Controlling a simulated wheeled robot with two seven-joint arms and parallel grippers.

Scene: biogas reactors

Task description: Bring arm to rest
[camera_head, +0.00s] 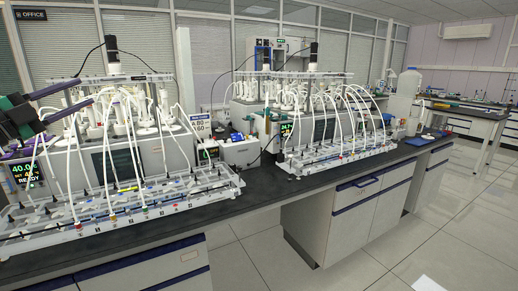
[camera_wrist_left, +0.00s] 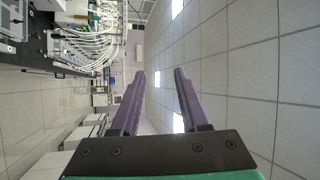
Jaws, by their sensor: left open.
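My left gripper (camera_head: 85,91) comes in from the left edge of the head view, in front of the left reactor unit. Its two purple-grey fingers stand apart with nothing between them. In the left wrist view the fingers of the left gripper (camera_wrist_left: 160,72) are also apart and empty, against the ceiling and far wall, in a picture turned sideways. My right gripper and arm are not in view.
A left reactor rig (camera_head: 160,152) and a right reactor rig (camera_head: 325,130), with many white tubes, stand on a dark bench (camera_head: 258,190). A white jug (camera_head: 407,92) stands beyond them.

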